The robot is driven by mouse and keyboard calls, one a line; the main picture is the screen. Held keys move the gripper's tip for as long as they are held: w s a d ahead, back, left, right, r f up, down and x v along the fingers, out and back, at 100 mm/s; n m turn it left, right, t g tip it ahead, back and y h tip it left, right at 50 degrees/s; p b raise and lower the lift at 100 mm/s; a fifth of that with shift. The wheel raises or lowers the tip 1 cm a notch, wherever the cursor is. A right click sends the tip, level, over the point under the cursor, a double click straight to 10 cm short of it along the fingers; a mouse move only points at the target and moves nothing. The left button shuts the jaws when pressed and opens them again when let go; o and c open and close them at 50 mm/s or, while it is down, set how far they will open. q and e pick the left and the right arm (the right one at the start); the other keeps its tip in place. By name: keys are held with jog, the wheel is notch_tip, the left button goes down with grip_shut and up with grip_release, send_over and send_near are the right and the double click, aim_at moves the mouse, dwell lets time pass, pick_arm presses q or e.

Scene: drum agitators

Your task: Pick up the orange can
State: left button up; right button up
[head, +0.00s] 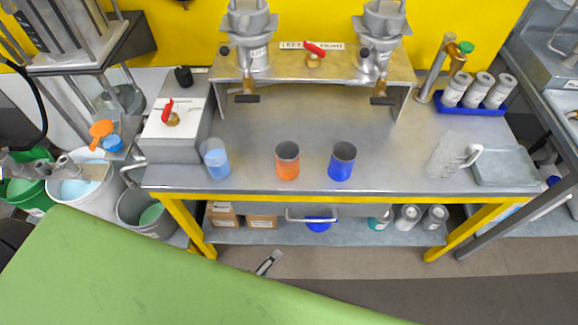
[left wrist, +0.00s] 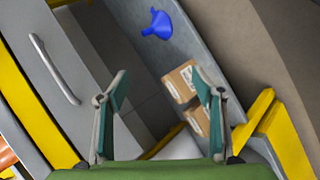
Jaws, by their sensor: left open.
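The orange can (head: 288,168) stands upright on the grey metal table (head: 400,170) near its front edge, with a grey inner rim and an open top. A blue can (head: 341,168) stands to its right and a light blue cup (head: 217,163) to its left. In the left wrist view my left gripper (left wrist: 162,98) is open and empty, its teal-padded fingers wide apart. It faces the lower shelf under the table's front. A grey gripper part (head: 268,262) shows in the head view below the table front, apart from the can. My right gripper is not in view.
The lower shelf holds cardboard boxes (left wrist: 181,82), a blue funnel (left wrist: 158,24) and several bottles. A drawer handle (left wrist: 54,70) and a yellow leg (left wrist: 262,115) are near the left gripper. A metal stand (head: 320,62) is behind the cans. The table's middle is clear.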

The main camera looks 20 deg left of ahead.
pick_arm(q)
jog(key=w+d+r+n+t+b, duration=0.1)
jog(key=w+r+n+t, duration=0.15)
jog(key=r+n, duration=0.4)
jog(key=w+d+r+n+t+b, duration=0.15)
jog(key=w+r+n, duration=0.25)
jog(key=r, duration=0.5)
jog(key=n+t+y+b, duration=0.2)
jog(key=n+t, duration=0.2)
jog(key=n, duration=0.8)
send_near(291, 147)
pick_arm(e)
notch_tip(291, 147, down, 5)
pick_arm(q)
jog(key=p, duration=0.1)
jog(key=w+p, duration=0.1)
jog(key=p, duration=0.1)
jog(key=shift+w+d+r+n, duration=0.25)
jog(key=shift+w, duration=0.15)
jog(key=shift+w+f+p, duration=0.2)
jog(key=shift+w+p, duration=0.2)
jog(key=shift+w, duration=1)
jog(key=shift+w+f+p, duration=0.25)
jog(key=shift+w+p, duration=0.15)
jog(key=shift+w, duration=1)
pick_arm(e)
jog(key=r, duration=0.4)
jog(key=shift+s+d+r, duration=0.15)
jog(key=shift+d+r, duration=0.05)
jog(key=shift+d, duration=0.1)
